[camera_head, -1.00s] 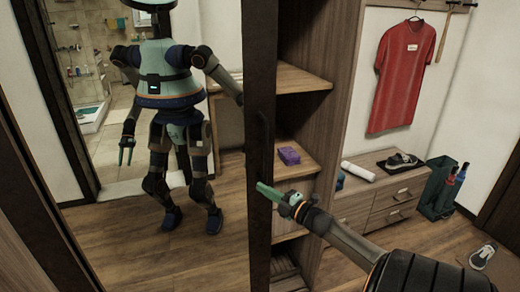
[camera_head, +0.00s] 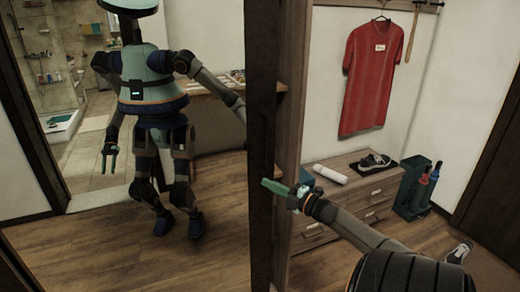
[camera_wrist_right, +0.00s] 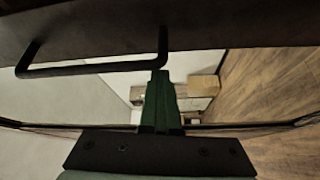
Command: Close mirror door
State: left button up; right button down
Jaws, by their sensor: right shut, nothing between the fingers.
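The mirror door (camera_head: 215,130) fills the left half of the head view and reflects my body and a bathroom. My left arm shows only as a reflection.
To the right are a low wooden drawer unit (camera_head: 330,203) with a white roll (camera_head: 330,174) and a shoe (camera_head: 375,161) on top, a dark green bin (camera_head: 412,188), and a hanging red shirt (camera_head: 371,80). The wood floor at lower right is partly clear.

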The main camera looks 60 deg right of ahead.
pick_arm(q)
jog(key=shift+s+d+f+b, duration=0.1)
jog(key=shift+d+f+b, duration=0.15)
jog(key=shift+f+b, duration=0.15)
jog(key=shift+s+d+f+b, duration=0.1)
jog(key=shift+d+f+b, duration=0.15)
jog(key=shift+f, duration=0.2)
pick_arm(e)
jog(key=s+d, duration=0.3)
jog(key=d, duration=0.2)
jog(key=shift+s+d, duration=0.15)
jog(key=shift+d, duration=0.1)
pick_arm(q)
jog(key=shift+a, duration=0.1)
